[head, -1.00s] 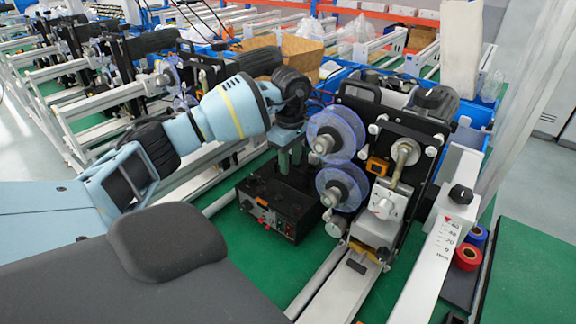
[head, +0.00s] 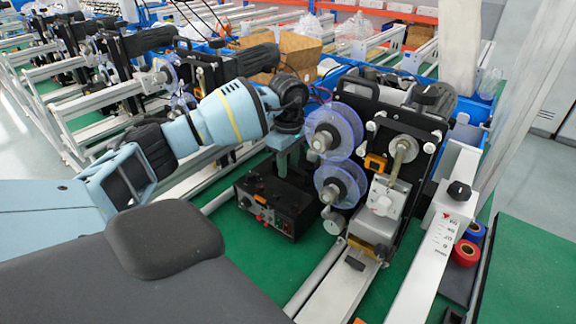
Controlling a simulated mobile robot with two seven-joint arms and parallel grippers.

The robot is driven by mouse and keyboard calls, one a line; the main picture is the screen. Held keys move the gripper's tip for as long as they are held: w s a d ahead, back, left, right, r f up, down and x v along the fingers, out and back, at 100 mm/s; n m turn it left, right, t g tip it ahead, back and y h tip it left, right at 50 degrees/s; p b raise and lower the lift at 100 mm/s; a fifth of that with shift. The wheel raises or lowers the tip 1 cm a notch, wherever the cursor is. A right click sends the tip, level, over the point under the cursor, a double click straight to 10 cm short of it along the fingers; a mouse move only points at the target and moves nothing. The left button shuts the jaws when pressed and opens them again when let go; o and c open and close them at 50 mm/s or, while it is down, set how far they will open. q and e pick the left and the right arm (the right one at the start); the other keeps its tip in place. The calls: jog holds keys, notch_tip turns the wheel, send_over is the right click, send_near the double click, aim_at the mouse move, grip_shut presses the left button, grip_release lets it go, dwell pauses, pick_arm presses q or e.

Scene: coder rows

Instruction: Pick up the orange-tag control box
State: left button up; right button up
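A black control box (head: 272,208) with red and light-coloured knobs on its front sits on the green work surface, left of the coder's two blue translucent reels. My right gripper is not in view.
The coder machine (head: 400,160) with its reels stands close to the right of the box. White rails (head: 320,280) run in front. Red tape (head: 466,253) and blue tape rolls lie at the right. A cardboard box (head: 290,52) is behind.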

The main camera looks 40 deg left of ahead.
pick_arm(q)
jog(key=shift+c, duration=0.4)
grip_shut()
dwell(0.9)
jog(key=shift+r, duration=0.2)
